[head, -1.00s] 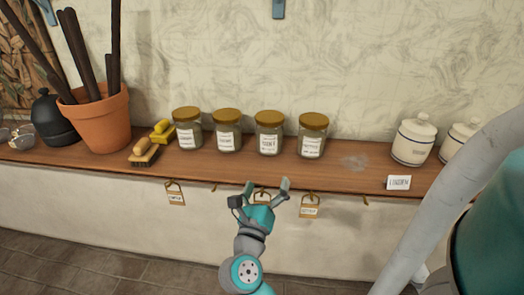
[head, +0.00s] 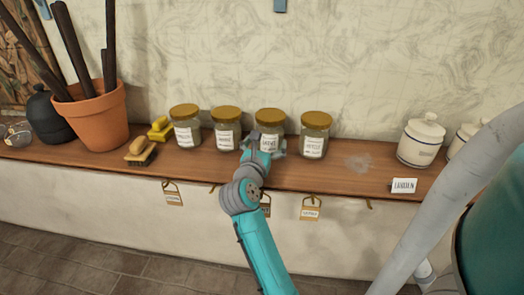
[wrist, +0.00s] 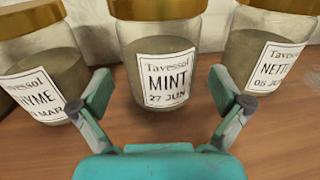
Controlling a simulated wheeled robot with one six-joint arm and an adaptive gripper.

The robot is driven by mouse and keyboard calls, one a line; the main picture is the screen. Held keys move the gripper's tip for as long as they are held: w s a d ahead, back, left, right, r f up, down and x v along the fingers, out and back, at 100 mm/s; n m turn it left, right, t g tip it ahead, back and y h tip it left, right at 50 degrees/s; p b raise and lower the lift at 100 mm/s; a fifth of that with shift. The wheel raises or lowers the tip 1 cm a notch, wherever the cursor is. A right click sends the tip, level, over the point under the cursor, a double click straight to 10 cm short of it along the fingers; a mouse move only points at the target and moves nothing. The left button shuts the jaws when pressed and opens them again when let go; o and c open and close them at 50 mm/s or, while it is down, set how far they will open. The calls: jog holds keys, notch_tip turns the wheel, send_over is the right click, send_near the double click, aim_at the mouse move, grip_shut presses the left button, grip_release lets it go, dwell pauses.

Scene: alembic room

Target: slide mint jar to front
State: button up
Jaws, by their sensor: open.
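The mint jar (head: 269,118) is a glass jar with a gold lid and greenish-brown contents, third from the left in the row on the wooden shelf. In the wrist view the mint jar (wrist: 163,60) is upright and centred, its label reading MINT. My gripper (head: 263,146) is open in front of it, with fingers low on either side of the jar's front. In the wrist view my gripper (wrist: 160,90) is empty; I cannot tell whether a fingertip touches the glass. In the head view my gripper partly hides the jar's lower front.
The thyme jar (wrist: 38,60) stands close on the left and the nettle jar (wrist: 265,55) close on the right. Another jar (head: 186,128), a brush (head: 140,150) and a terracotta pot (head: 95,118) stand further left. White canisters (head: 420,142) stand right, past bare shelf (head: 360,180).

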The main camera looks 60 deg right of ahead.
jog(key=shift+x, duration=2.2)
jog(key=c, duration=1.2)
jog(key=shift+s+v, duration=0.2)
jog(key=shift+v, duration=1.2)
jog(key=shift+s+v, duration=0.2)
jog(key=shift+v, duration=1.15)
jog(key=shift+s+v, duration=0.15)
jog(key=shift+v, duration=1.25)
jog(key=shift+d, duration=0.2)
jog(key=o, duration=1.2)
